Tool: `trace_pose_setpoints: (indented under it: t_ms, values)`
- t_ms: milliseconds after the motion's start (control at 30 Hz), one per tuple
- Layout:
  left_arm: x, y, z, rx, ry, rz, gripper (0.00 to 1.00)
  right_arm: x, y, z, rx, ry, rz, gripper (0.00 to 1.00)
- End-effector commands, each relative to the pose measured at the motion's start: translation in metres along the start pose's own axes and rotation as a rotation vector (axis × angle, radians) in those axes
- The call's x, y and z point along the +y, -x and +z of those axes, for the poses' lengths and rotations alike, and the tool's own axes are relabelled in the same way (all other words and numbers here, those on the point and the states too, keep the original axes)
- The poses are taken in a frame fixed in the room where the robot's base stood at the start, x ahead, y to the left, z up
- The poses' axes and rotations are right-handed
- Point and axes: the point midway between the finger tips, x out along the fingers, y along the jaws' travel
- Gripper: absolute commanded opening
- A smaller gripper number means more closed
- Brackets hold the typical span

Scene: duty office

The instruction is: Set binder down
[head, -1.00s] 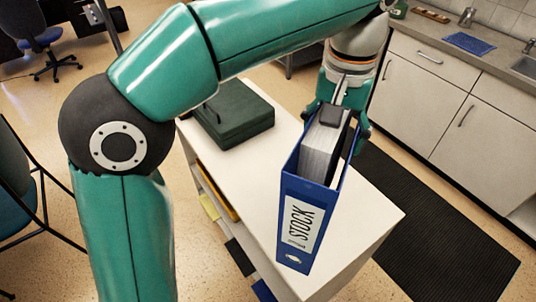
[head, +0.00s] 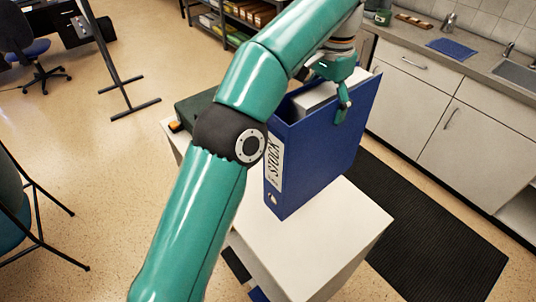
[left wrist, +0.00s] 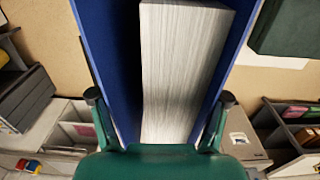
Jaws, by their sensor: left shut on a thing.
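The blue binder (head: 330,140), with a white STOCK label on its spine and a thick stack of paper (left wrist: 180,70) inside, is upright over the white cabinet top (head: 315,245). Whether its bottom edge touches the top or hangs just above it I cannot tell. My left gripper (head: 325,92) is shut on the binder's upper part, with one finger on the outside of the near cover. In the left wrist view, the fingers (left wrist: 160,98) are at both sides of the binder's covers. My right gripper is in neither view.
A dark green box (head: 196,106) is on the cabinet's far left part, partly behind my arm; the front of the top is bare. A black floor mat (head: 420,220) lies to the right, before a kitchen counter (head: 480,65). Shelves (head: 240,18) stand behind.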

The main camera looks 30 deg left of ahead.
Motion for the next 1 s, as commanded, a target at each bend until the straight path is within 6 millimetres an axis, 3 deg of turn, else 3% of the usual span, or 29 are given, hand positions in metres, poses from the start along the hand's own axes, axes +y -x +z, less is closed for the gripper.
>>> trace_pose_setpoints:
  t_ms: [167,500,800,1000]
  values:
    - [-0.003,-0.019,-0.002,0.003,-0.017,0.0,0.06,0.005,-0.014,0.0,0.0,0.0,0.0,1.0]
    - [-0.002,-0.091,-0.001,0.001,-0.016,0.0,0.06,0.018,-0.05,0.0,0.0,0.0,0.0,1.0]
    - [-0.002,-0.145,-0.002,0.004,-0.016,0.0,0.06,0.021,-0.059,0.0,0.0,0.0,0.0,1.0]
    - [-0.001,-0.159,-0.003,0.005,-0.017,-0.001,0.06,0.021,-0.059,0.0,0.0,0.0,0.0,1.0]
